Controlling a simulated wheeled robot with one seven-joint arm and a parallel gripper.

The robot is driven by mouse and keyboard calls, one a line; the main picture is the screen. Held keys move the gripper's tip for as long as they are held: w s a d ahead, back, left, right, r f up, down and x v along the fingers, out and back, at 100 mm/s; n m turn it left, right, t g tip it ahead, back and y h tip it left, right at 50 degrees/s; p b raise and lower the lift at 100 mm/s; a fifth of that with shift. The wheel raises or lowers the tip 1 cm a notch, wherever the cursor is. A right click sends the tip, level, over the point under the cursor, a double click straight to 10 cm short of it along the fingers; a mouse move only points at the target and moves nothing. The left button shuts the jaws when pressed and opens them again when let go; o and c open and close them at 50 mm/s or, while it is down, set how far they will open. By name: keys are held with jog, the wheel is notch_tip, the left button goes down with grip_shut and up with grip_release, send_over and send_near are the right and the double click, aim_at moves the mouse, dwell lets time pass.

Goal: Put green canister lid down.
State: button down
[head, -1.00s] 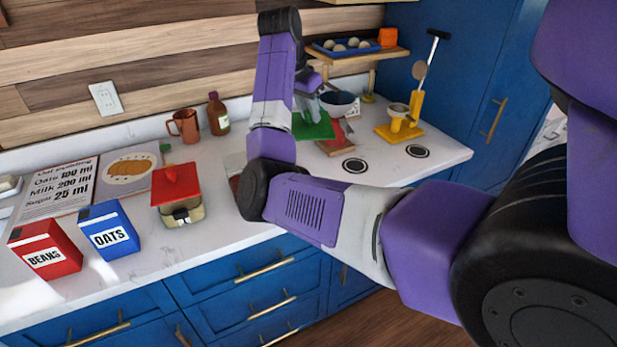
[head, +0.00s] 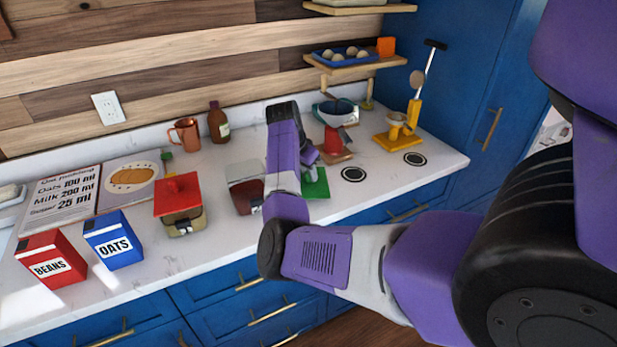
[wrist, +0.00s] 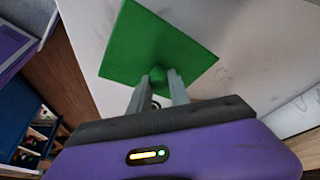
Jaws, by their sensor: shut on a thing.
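The green canister lid (head: 317,187) is a flat square plate with a small knob. In the head view it shows beside my forearm, over the counter's front part; the arm hides some of it. In the wrist view the lid (wrist: 150,45) lies ahead of my gripper (wrist: 163,80), whose two fingers are shut on its knob. Pale counter shows around the lid; I cannot tell whether it touches the counter. In the head view the fingers are mostly hidden behind the arm. An open container with a dark red inside (head: 247,196) stands left of my arm.
A red-lidded canister (head: 180,207), the oats box (head: 114,242) and the beans box (head: 50,261) stand to the left. Behind the lid are a red device (head: 334,141) and a bowl (head: 335,113); a yellow stand (head: 396,139) is right. Counter around the black ring (head: 353,174) is clear.

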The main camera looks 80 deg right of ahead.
jog(key=shift+f, duration=1.15)
jog(key=shift+f, duration=0.1)
jog(key=shift+f, duration=0.1)
jog(key=c, duration=1.2)
grip_release()
jog(key=shift+r, duration=0.25)
jog(key=b+v, duration=0.2)
jog(key=v, duration=1)
jog(key=shift+d, duration=0.1)
